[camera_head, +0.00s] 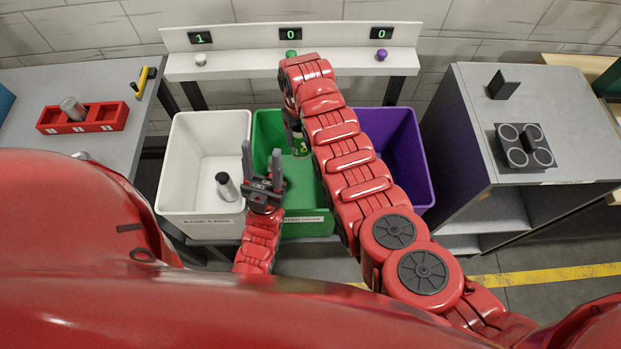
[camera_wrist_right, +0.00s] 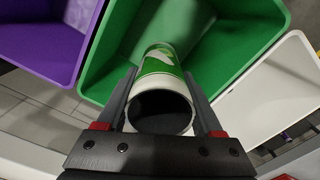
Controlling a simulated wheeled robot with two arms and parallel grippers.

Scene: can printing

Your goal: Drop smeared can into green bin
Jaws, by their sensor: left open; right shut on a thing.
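The green bin (camera_head: 312,222) stands between the white and purple bins in the head view, and its inside shows in the right wrist view (camera_wrist_right: 220,40). My right gripper (camera_wrist_right: 163,100) is shut on a green and white can (camera_wrist_right: 160,61), held over the green bin with the can's dark end facing the wrist camera. The can (camera_head: 299,144) shows partly in the head view below my right wrist; I cannot make out the smear. My left gripper (camera_head: 262,165) is open and empty, fingers up, in front of the green bin near the white bin's edge.
The white bin (camera_head: 178,165) holds one grey can (camera_head: 227,187). The purple bin (camera_head: 410,160) is to the right. Behind is a white shelf (camera_head: 240,66) with buttons and counters reading 1, 0, 0. A left table holds a red rack (camera_head: 84,118); a right table has a black holder (camera_head: 525,146).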

